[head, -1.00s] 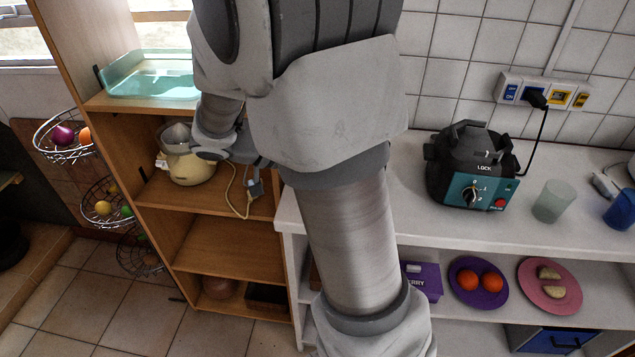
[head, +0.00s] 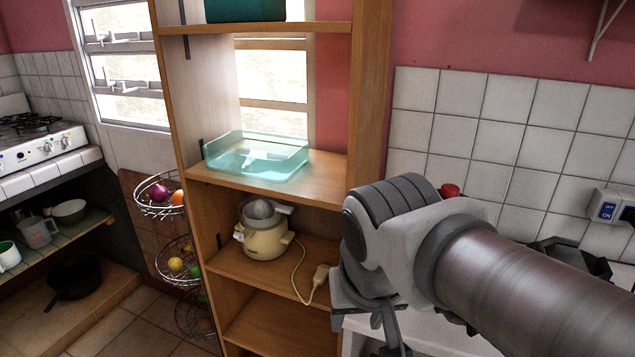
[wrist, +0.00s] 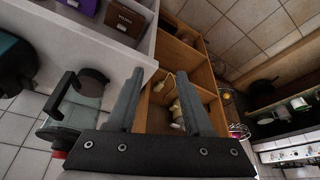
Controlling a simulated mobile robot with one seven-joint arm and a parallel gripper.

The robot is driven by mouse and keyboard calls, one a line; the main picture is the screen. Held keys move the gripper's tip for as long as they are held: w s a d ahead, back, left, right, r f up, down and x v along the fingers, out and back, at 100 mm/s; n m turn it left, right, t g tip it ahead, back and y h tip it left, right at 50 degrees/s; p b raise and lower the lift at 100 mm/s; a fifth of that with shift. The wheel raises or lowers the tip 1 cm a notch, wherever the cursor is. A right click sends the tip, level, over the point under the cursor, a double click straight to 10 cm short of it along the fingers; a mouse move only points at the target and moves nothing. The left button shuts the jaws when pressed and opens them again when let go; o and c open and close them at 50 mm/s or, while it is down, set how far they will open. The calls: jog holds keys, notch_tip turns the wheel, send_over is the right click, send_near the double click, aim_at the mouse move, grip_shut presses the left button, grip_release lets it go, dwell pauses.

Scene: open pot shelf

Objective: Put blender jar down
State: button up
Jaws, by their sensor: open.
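The blender jar (wrist: 80,108), clear with a dark handle, is at the left in the wrist view, beside my gripper (wrist: 157,100) and outside its fingers. It appears to rest by the tiled wall on the counter, and my gripper hides part of it. A red cap shows at its lower end in that view. In the head view a small red top (head: 449,190), probably the jar's, shows behind my arm. My gripper is open with nothing between its fingers; in the head view it hangs at the counter's left end, partly hidden.
The wooden shelf (head: 370,120) holds a teal glass tray (head: 257,160) and a cream citrus juicer (head: 265,238) with a hanging cord. Wire fruit baskets (head: 160,208) hang at its left side. The dark blender base (head: 570,255) is partly behind my arm.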

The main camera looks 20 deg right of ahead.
jog(key=a+n, duration=0.1)
jog(key=a+r+n+t+y, duration=0.1)
jog(key=shift+s+r+n+t, duration=0.2)
jog(key=shift+n+t, duration=0.1)
jog(key=shift+n, duration=0.1)
notch_tip(320, 180, up, 10)
jog(key=p, duration=1)
jog(key=shift+d, duration=0.1)
